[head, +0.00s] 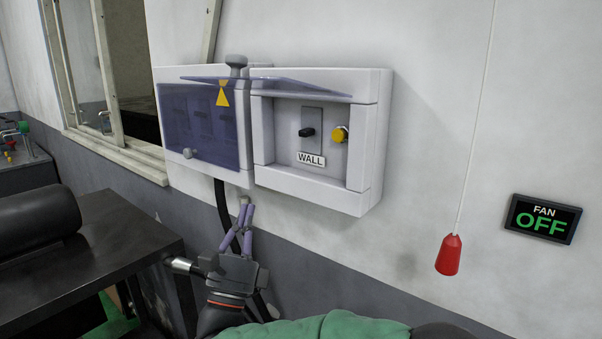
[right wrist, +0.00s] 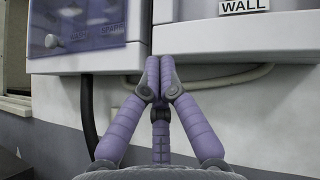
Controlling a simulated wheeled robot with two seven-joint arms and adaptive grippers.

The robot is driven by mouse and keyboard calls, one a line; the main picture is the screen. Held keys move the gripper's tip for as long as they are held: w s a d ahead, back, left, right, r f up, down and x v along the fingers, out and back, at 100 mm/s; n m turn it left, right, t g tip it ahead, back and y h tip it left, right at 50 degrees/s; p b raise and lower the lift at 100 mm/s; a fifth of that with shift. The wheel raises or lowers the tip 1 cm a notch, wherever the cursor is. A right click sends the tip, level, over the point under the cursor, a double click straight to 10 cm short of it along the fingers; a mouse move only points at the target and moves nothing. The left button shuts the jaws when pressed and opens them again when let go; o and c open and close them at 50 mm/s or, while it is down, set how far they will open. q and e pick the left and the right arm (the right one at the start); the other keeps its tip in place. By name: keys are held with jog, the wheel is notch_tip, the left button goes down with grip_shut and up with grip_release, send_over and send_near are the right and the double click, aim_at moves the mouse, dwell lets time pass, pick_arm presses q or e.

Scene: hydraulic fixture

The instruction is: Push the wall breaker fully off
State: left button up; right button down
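The wall breaker is a small black lever (head: 307,133) on a grey plate inside the right-hand white box (head: 368,150), above a WALL label (head: 311,159). The lever sticks out toward the viewer; I cannot tell its on or off position. The box's clear purple cover (head: 300,87) is swung up, leaving the front open. My right gripper (head: 246,213) is below the boxes, apart from the lever. In the right wrist view its purple fingers (right wrist: 159,75) are together and empty, below the WALL label (right wrist: 245,6). My left gripper is not in view.
A yellow knob (head: 340,134) sits right of the lever. The left box has a shut purple cover (head: 190,122). A black cable (head: 221,205) hangs below. A red pull handle (head: 449,255) hangs at right, near a FAN OFF sign (head: 543,219). A dark bench (head: 110,235) stands left.

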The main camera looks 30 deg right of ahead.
jog(key=s+d+r+m+g+h+b, duration=0.1)
jog(key=s+d+r+m+g+h, duration=0.1)
jog(key=s+r+m+g+h, duration=0.2)
jog(key=s+m+g+h, duration=0.3)
jog(key=m+g, duration=0.2)
jog(key=m, duration=0.2)
jog(key=shift+s+d+r+m+g, duration=0.2)
jog(key=shift+s+d+m+g, duration=0.1)
jog(key=shift+s+m, duration=0.1)
jog(key=shift+r, duration=0.1)
jog(key=p, duration=0.5)
send_near(313, 134)
jog(key=shift+w+d+r, duration=0.25)
jog(key=shift+w+d, duration=0.1)
jog(key=shift+w, duration=0.1)
jog(key=x, duration=0.3)
jog(key=shift+d+b, duration=0.2)
jog(key=shift+b, duration=0.15)
jog(key=shift+w+d+r, duration=0.25)
jog(key=shift+d+r, duration=0.1)
jog(key=shift+r, duration=0.1)
